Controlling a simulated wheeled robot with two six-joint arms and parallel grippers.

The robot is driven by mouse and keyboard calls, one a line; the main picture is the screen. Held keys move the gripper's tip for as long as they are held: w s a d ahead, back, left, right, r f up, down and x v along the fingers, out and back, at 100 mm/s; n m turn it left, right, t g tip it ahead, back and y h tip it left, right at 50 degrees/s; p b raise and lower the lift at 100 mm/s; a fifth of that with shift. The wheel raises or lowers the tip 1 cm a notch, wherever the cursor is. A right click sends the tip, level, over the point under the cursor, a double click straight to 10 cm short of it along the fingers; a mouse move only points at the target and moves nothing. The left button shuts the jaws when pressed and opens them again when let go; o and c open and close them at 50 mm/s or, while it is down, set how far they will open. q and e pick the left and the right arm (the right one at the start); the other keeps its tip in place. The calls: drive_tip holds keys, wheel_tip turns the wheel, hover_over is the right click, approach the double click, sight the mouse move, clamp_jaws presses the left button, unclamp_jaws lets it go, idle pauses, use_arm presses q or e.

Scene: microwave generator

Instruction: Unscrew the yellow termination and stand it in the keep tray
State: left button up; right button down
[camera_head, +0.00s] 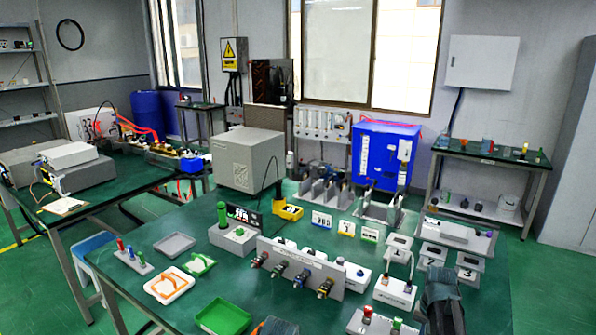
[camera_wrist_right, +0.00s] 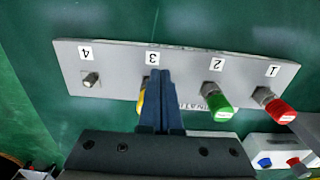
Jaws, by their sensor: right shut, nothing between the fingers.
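A grey panel (camera_wrist_right: 110,58) with ports numbered 1 to 4 fills the middle of the right wrist view, its numbers upside down. Port 1 carries a red cap (camera_wrist_right: 280,111), port 2 a green cap (camera_wrist_right: 220,105). The yellow termination (camera_wrist_right: 141,98) is at port 3, mostly hidden behind my right gripper (camera_wrist_right: 161,74). That gripper is shut and empty, its fingers over port 3; contact cannot be told. Port 4 shows a bare metal connector (camera_wrist_right: 91,79). In the head view my right gripper is at the lower right. The keep tray cannot be singled out among several trays.
On the green table stand a green tray (camera_head: 222,330), a grey tray (camera_head: 174,245) and a white tray (camera_head: 153,290). A grey block with several connectors (camera_head: 290,262) stands mid-table. A white block (camera_wrist_right: 262,145) with blue and red knobs sits close to the panel.

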drive_tip(key=shift+w+d, duration=0.2)
drive_tip(key=shift+d, duration=0.1)
idle(0.7)
drive_tip(key=shift+s+d, duration=0.2)
drive_tip(key=shift+d, duration=0.05)
drive_tip(key=shift+s+d, duration=0.15)
drive_tip(key=shift+d, duration=0.1)
drive_tip(key=shift+s+d, duration=0.1)
drive_tip(key=shift+d, duration=0.3)
idle(0.3)
drive_tip(key=shift+s, duration=0.1)
drive_tip(key=shift+s, duration=0.3)
wheel_tip(320, 180, up, 6)
drive_tip(key=p, duration=0.6)
drive_tip(key=shift+a, duration=0.2)
